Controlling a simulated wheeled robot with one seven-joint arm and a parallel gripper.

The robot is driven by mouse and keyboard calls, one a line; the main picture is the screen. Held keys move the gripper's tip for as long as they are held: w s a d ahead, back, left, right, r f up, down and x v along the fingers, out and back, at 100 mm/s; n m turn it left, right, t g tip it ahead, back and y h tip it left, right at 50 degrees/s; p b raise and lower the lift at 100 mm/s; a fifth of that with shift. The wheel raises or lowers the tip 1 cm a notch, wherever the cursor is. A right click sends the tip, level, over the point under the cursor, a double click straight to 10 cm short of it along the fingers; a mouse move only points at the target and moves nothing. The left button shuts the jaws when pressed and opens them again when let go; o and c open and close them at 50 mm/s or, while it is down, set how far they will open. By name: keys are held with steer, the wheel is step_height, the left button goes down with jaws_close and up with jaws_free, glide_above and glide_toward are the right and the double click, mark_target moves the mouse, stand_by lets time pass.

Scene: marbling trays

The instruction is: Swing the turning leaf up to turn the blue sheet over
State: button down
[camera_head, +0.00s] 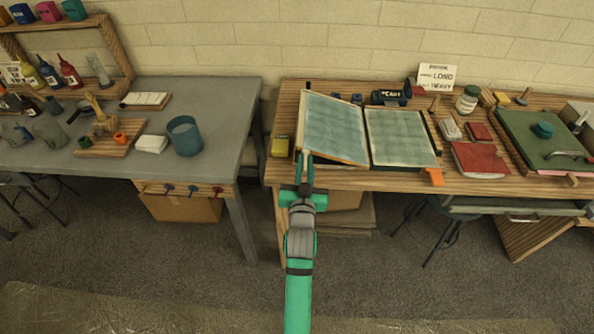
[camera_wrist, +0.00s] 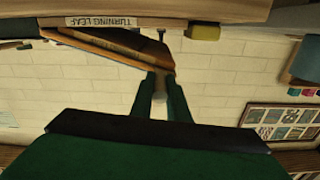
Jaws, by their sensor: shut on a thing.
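The turning leaf (camera_head: 350,159) is the left wood-framed panel on the wooden bench, tilted with its left side raised. A pale blue sheet (camera_head: 332,125) lies on its face. A flat panel to its right bears another pale blue-green sheet (camera_head: 401,138). My gripper (camera_head: 308,160) is at the leaf's front left edge. The fingers partly hide the handle. A "TURNING LEAF" label (camera_wrist: 101,21) shows on the bench edge.
A yellow block (camera_head: 280,146) sits left of the leaf. An orange piece (camera_head: 434,176) is at the right panel's front corner. A red book (camera_head: 479,159) and a green board (camera_head: 545,140) lie further right. A gap separates the grey table (camera_head: 222,95) from the bench.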

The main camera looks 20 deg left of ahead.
steer(key=w+d+r+m, duration=0.2)
steer(key=d+r+m, duration=0.65)
steer(key=r, duration=0.35)
steer(key=w+d+r+m, duration=0.1)
steer(key=w+d+m, duration=0.1)
steer(key=d+m, duration=0.3)
steer(key=w+d+r+m, duration=0.1)
steer(key=d+m, duration=0.4)
steer(key=d, duration=0.8)
steer(key=shift+w+d+r, duration=0.4)
steer(key=shift+w, duration=0.05)
stand_by(0.5)
steer(key=c, duration=1.7)
jaws_free()
steer(key=shift+s+d, duration=0.1)
